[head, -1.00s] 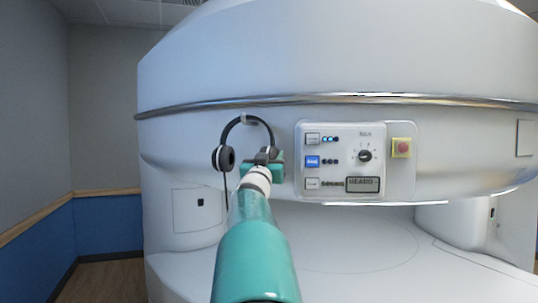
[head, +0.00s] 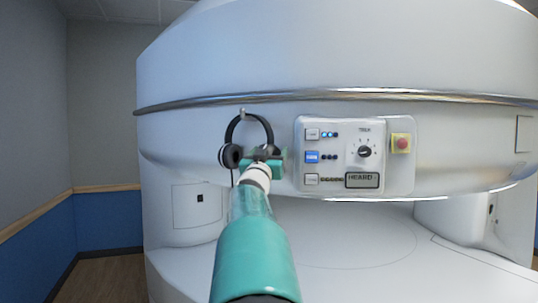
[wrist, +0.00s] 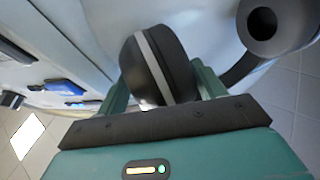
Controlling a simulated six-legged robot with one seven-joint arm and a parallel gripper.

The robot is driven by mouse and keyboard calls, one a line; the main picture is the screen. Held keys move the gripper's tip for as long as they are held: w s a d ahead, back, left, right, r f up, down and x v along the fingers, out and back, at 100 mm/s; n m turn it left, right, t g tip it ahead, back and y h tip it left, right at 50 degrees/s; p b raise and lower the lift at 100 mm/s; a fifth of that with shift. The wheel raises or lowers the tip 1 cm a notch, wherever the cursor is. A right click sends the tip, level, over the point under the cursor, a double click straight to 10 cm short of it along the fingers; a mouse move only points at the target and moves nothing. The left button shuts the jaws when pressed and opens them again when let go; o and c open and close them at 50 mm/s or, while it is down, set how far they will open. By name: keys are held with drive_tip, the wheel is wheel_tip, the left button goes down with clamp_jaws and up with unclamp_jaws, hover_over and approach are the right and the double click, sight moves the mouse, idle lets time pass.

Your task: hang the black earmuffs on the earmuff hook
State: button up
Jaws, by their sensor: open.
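The black earmuffs (head: 238,130) are up against the white magnet housing, with the headband's top at the small earmuff hook (head: 242,112). The band appears to rest on the hook, but exact contact is too small to tell. The left ear cup (head: 230,156) hangs free. My gripper (head: 262,160) is at the right ear cup and partly covers it. In the wrist view the near ear cup (wrist: 158,65) sits between the open teal fingers of my gripper (wrist: 162,85). The other cup (wrist: 268,25) shows at the upper right.
A control panel (head: 354,155) with buttons and a knob is just right of my gripper, with a yellow-and-red button (head: 401,143) beyond it. A metal rail (head: 330,96) runs above. The space left of the earmuffs is free.

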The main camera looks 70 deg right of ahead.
drive_tip(key=shift+f, duration=0.1)
drive_tip(key=v, duration=1.3)
drive_tip(key=shift+a, duration=0.35)
drive_tip(key=shift+f, duration=0.15)
